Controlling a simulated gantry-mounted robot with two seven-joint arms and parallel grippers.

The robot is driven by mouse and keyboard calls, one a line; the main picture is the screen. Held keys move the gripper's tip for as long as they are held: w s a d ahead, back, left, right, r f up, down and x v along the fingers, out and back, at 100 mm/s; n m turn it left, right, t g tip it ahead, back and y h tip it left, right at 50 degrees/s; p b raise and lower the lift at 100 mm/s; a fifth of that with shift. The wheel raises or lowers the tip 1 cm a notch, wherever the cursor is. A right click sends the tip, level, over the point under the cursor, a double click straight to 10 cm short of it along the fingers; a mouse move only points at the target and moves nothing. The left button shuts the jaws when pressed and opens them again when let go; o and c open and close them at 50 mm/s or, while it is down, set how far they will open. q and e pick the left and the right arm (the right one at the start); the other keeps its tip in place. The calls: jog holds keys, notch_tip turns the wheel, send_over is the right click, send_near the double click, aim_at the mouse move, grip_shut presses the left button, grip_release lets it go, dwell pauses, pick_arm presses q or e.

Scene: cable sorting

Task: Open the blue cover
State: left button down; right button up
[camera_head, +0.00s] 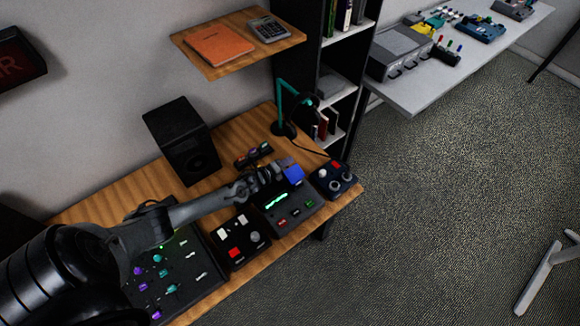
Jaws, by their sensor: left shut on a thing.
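The blue cover (294,175) is a small blue piece at the back right corner of a dark control box (301,212) on the wooden desk. It looks raised and tilted, though its hinge is hidden. My left gripper (279,171) reaches in from the left and is shut on the blue cover at its left side. The fingertips are small and partly hidden. The box also shows a lit green strip and several coloured buttons. My right gripper does not show.
A box with a red button and white switches (240,241) and a dark blue box with knobs (334,180) flank the control box. A black speaker (182,141) and a teal lamp (283,108) stand behind. A cable panel (205,285) lies under my left arm.

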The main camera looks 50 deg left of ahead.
pick_arm(q)
jog(key=shift+a+f+n+h+b, duration=0.4)
jog(key=shift+a+f+n+b, duration=0.3)
jog(key=shift+a+f+b, duration=0.35)
jog(key=c, duration=1.1)
grip_release()
